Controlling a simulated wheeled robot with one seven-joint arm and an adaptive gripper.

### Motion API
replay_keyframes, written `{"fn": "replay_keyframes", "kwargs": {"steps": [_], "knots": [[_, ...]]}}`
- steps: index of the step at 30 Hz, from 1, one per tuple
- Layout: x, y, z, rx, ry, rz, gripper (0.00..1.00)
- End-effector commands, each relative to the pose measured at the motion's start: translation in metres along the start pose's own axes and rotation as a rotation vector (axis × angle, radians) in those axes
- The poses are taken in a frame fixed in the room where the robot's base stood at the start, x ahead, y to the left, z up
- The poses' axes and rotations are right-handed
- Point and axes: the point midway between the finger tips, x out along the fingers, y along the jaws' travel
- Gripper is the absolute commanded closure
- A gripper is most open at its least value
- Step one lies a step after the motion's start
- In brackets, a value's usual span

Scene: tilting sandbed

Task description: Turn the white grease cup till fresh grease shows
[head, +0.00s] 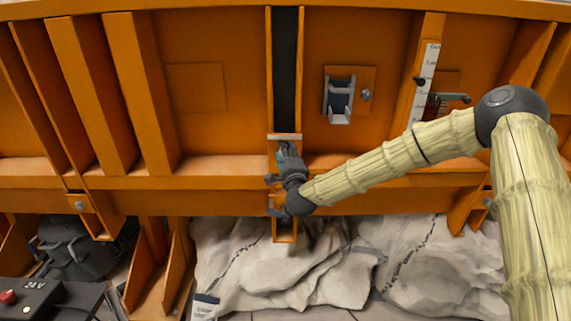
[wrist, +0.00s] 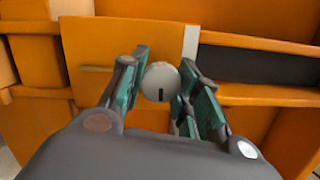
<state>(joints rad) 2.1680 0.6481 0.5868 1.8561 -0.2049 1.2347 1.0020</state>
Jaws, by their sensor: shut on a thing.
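The white grease cup (wrist: 160,82) shows in the wrist view as a round white cap with a short dark mark near its lower edge. My gripper (wrist: 158,90) has its two green-padded fingers on either side of the cup and is shut on it. In the head view my gripper (head: 284,152) is at the foot of the dark vertical slot, and it hides the cup there. No grease can be made out in either view.
An orange ribbed steel wall (head: 205,130) surrounds the spot. A small bracketed box (head: 340,98) and a white scale strip (head: 425,80) are to the right. Crumpled pale sheeting (head: 300,270) lies below. A dark control box (head: 35,298) stands at the lower left.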

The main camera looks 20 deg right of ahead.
Motion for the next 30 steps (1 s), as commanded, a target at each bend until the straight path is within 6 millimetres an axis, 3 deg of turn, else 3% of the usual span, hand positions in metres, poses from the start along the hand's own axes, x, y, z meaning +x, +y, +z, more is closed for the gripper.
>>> {"fn": "replay_keyframes", "kwargs": {"steps": [9,25,26,30], "knots": [[-0.0011,0.0041,-0.0020,0.110,0.002,-0.017,0.92],[-0.0008,0.0027,-0.0017,0.132,0.002,-0.020,0.92],[-0.0008,0.0027,-0.0016,0.132,0.002,-0.020,0.67],[-0.0007,0.0023,-0.0013,0.132,0.002,-0.021,0.46]]}}
